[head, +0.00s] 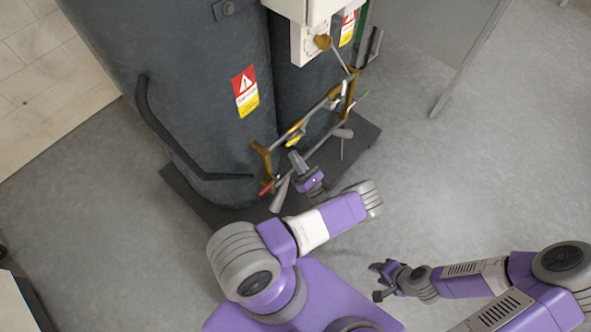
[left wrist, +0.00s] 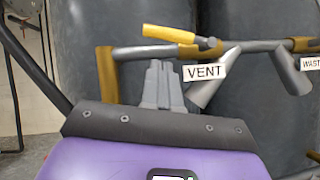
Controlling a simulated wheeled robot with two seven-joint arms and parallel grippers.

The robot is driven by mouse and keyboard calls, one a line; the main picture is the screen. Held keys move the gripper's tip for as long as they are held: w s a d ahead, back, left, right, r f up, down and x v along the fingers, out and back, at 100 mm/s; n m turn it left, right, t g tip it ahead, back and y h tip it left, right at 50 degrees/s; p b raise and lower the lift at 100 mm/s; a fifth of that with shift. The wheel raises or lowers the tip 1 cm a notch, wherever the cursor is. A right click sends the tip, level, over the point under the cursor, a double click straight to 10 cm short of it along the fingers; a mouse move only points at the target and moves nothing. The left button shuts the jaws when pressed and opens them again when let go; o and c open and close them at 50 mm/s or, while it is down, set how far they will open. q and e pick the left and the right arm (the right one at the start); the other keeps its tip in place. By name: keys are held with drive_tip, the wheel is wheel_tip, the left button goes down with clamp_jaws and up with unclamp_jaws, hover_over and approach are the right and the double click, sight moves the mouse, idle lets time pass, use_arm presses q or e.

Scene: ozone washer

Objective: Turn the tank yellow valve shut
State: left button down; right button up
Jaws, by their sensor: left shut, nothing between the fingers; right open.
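The yellow valve handle (head: 295,129) sits on the pipework in front of the dark tanks. In the left wrist view the yellow handle (left wrist: 168,34) lies just above the horizontal pipe, roughly along it and slightly tilted, near the "VENT" label (left wrist: 204,72). My left gripper (head: 297,160) is in front of the pipework, near the yellow handle. In the left wrist view its fingers (left wrist: 158,82) are together and empty, below the handle and apart from it in the picture. My right gripper (head: 378,281) is open and empty, low over the floor, away from the pipes.
Two dark tanks (head: 185,80) stand on a dark base plate (head: 357,145). A bent black bar (head: 170,140) runs along the left tank. Red-tipped (head: 266,188) and green-tipped (head: 364,94) handles flank the pipework. A grey panel (head: 430,40) stands behind right. Floor at right is clear.

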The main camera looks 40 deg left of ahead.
use_arm(q)
drive_tip(key=shift+w+a+r, duration=0.1)
drive_tip(key=shift+w+r, duration=0.05)
drive_tip(key=shift+r, duration=0.45)
drive_tip(key=shift+w+a+r, duration=0.1)
drive_tip(key=shift+r, duration=0.5)
